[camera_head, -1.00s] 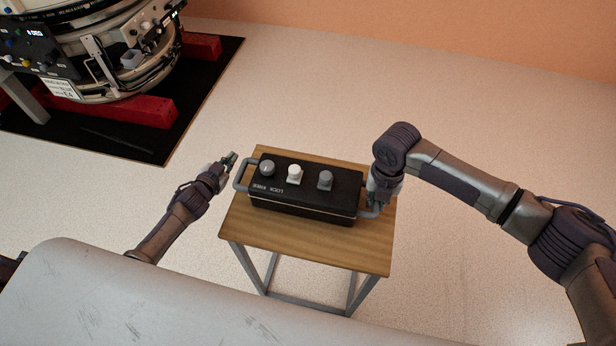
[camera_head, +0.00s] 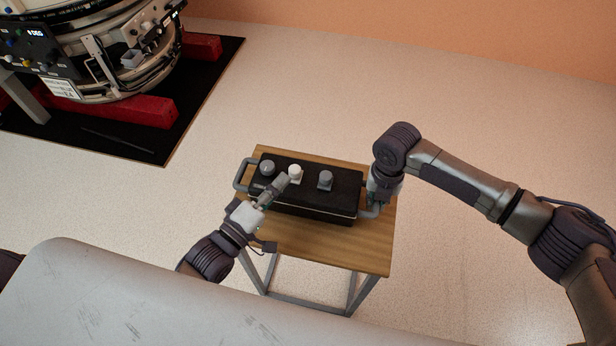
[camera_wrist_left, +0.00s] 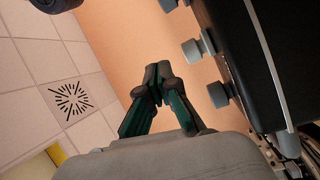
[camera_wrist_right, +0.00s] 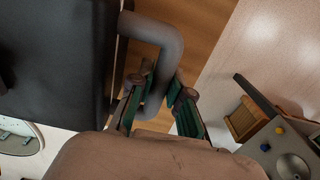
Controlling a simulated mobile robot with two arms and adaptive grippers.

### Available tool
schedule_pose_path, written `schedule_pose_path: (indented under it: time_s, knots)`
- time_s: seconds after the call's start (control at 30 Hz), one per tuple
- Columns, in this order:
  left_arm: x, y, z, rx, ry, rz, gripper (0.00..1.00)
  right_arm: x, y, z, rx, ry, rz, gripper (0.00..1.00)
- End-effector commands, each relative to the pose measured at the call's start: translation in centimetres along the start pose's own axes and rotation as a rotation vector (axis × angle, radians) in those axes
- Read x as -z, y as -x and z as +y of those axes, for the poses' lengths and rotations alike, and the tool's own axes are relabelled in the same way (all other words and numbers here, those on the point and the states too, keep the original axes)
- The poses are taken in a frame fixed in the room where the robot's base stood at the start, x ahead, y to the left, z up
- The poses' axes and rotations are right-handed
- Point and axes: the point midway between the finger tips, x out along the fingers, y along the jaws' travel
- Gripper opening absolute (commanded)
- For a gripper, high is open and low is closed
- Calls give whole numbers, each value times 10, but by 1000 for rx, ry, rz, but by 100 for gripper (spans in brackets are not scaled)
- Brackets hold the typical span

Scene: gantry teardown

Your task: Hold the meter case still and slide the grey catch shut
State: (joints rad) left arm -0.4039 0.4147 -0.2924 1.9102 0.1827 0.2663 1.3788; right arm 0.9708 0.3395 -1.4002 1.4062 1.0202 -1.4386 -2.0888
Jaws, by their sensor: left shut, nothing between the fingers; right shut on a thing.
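The black meter case (camera_head: 312,200) lies on a small wooden table. Three knob-like parts stand on its top: a round grey one (camera_head: 267,168) at left, a white one (camera_head: 295,173) in the middle and a grey one (camera_head: 326,179) at right. I cannot tell for sure which grey part is the catch. My left gripper (camera_head: 281,181) is shut and empty over the case's left half, close to the white knob. In the left wrist view its fingers (camera_wrist_left: 158,76) point past the knobs (camera_wrist_left: 217,95), apart from them. My right gripper (camera_wrist_right: 155,85) is shut on the case's right handle (camera_wrist_right: 160,35).
The wooden table (camera_head: 345,252) has bare top in front of the case. A free grey handle (camera_head: 241,176) sticks out at the case's left end. A large round machine (camera_head: 110,50) on red beams stands on a black mat at the back left. Open floor lies around the table.

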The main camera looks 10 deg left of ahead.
Motion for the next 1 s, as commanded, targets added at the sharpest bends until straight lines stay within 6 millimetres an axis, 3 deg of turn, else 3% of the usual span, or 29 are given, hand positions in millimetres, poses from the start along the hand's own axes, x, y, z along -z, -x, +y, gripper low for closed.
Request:
schedule_pose_path:
  time_s: [0.1,0.2,0.57,0.77,1.0]
  knots:
    - [-23,26,-13,65,145,-1,0,1,0,0,0,1,1,0]
    - [-32,36,-18,91,205,2,0,1,0,0,0,1,1,0]
    - [-35,38,-19,100,224,2,0,1,0,0,0,1,2,0]
    - [-34,23,-20,97,222,3,0,1,0,0,0,1,1,0]
    - [-34,-21,-24,96,222,3,0,1,0,0,0,1,1,0]
